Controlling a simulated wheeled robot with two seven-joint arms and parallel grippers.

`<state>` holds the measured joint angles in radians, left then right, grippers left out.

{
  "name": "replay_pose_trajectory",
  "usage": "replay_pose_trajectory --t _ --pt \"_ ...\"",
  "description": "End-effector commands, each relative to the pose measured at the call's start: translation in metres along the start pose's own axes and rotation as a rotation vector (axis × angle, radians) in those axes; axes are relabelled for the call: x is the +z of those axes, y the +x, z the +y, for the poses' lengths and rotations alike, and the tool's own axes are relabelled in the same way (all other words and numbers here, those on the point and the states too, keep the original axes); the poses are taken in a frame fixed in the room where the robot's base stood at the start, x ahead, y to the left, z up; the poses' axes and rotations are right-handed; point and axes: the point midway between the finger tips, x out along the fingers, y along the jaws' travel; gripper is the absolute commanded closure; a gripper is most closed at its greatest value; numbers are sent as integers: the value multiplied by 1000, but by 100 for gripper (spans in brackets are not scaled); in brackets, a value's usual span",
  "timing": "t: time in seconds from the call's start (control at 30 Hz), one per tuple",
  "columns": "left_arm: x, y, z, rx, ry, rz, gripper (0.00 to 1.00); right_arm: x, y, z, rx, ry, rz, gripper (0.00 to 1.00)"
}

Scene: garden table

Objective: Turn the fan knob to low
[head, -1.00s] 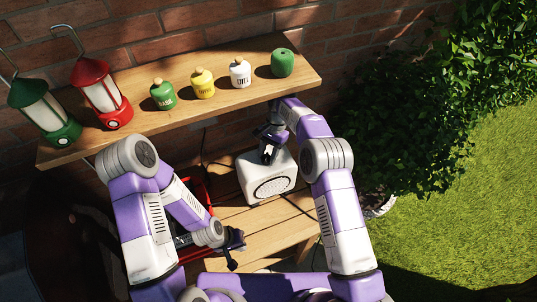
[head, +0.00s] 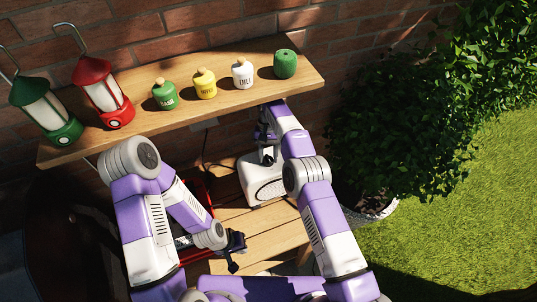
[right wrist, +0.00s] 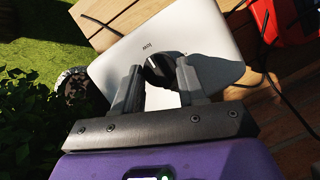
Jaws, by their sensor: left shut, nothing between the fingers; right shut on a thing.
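The fan (head: 262,176) is a white box with a round dark-rimmed grille, standing on the lower wooden table below the shelf. My right gripper (head: 267,156) is at its top. My right gripper (right wrist: 160,80) is shut there on the black knob (right wrist: 163,68), whose setting I cannot tell. My left gripper (head: 236,252) is shut and empty, low over the table, left of and nearer than the fan. My right arm hides part of the fan.
The wooden shelf (head: 140,128) above holds a green lantern (head: 45,105), a red lantern (head: 103,92) and several small jars. A red object (head: 197,190) is left of the fan, and it also shows in the right wrist view (right wrist: 292,18). Dark cables lie nearby. A bush stands at right.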

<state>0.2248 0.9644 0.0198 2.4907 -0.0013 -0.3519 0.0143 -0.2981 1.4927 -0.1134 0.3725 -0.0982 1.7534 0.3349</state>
Motion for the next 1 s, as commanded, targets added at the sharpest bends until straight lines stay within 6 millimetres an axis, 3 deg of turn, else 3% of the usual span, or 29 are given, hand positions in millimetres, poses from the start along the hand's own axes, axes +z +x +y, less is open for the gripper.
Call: replay_pose_trajectory --t 0.37,0.4,0.53,1.0 --pt "0 0 0 0 0 0 100 0 0 0 1 -3 0 90" --pt "0 0 0 0 0 0 100 0 0 0 1 -3 0 54" --pt "0 0 0 0 0 0 100 0 0 0 1 -3 0 35" --pt "0 0 0 0 0 0 100 0 0 0 -1 3 0 34"
